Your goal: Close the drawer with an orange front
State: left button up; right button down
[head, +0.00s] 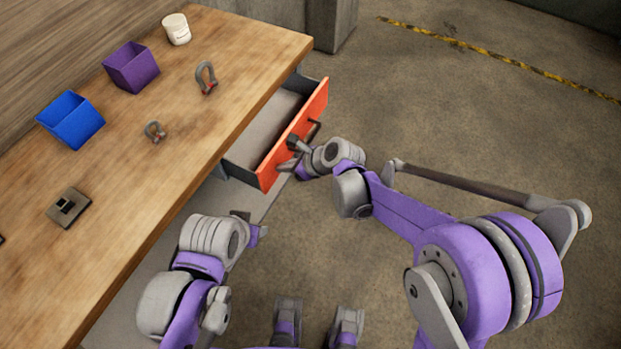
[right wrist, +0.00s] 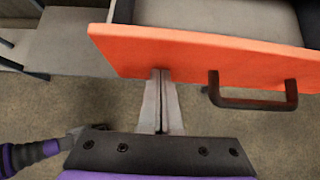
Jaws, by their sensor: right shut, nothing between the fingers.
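The drawer with an orange front (head: 301,130) is pulled out from under the wooden workbench, and its grey inside shows. Its dark bar handle (head: 313,132) is on the front; in the right wrist view the handle (right wrist: 252,101) is right of my fingers. My right gripper (head: 291,155) is at the drawer front. In the right wrist view its fingers (right wrist: 160,75) are together and empty, with the tips at the lower edge of the orange front (right wrist: 200,52); I cannot tell whether they touch. My left gripper (head: 250,224) is beside the bench, left of the drawer; its fingers are mostly hidden.
The workbench top (head: 190,130) carries a blue bin (head: 72,120), a purple bin (head: 131,67), a white jar (head: 176,29), two shackles (head: 206,78) and a small grey device (head: 69,207). The concrete floor (head: 450,110) right of the drawer is clear.

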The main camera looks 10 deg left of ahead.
jog(key=b, duration=0.1)
send_over(252, 163)
jog(key=shift+s+d, duration=0.15)
jog(key=shift+d, duration=0.15)
jog(key=shift+a, duration=0.2)
jog(key=shift+r, duration=0.1)
jog(key=shift+a, duration=0.15)
